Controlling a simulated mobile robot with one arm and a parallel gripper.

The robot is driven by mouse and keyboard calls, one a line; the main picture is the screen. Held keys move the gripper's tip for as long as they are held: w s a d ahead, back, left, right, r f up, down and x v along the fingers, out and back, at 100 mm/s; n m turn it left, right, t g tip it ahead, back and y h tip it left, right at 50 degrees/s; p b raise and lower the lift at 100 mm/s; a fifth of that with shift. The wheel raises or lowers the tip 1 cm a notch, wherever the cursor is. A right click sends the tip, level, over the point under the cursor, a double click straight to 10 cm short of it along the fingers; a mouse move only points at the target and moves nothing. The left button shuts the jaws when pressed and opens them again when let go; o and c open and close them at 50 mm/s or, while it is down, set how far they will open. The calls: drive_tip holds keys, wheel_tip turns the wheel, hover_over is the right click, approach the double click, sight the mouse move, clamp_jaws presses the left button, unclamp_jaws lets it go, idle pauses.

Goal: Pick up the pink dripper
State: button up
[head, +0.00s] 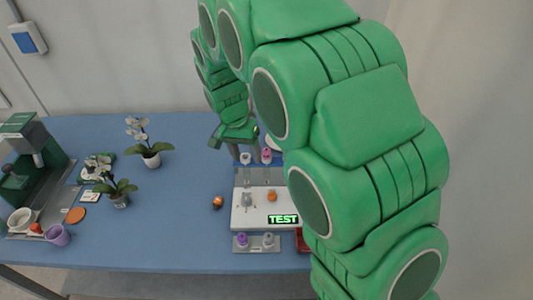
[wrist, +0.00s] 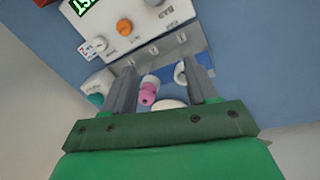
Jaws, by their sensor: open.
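The pink dripper (head: 266,156) stands on the far side of the white device with the TEST display, close to my gripper (head: 245,154). In the wrist view the pink dripper (wrist: 147,94) has a pink body and a paler end. It shows between the two grey fingers of my gripper (wrist: 158,68), nearer the left one. The fingers are apart and nothing is clamped. I cannot tell how far the dripper is from the fingers in depth.
A white piece (head: 246,158) stands just left of the dripper. The white TEST device (head: 256,222) is in front, with purple and grey items on a near rack (head: 256,249). White orchids (head: 150,158) stand left.

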sight(267, 150)
drive_tip(key=w+d+r+m, duration=0.1)
drive_tip(key=d, duration=0.1)
drive_tip(key=w+d+r+m+y, duration=0.1)
drive_tip(key=w+d+r+m, duration=0.1)
drive_tip(key=w+d+r+m+y, duration=0.1)
drive_tip(key=d+r+m, duration=0.1)
drive_tip(key=shift+w, duration=0.3)
drive_tip(key=shift+d, duration=0.1)
drive_tip(key=shift+s+f, duration=0.2)
drive_tip(key=shift+f, duration=3.65)
clamp_jaws()
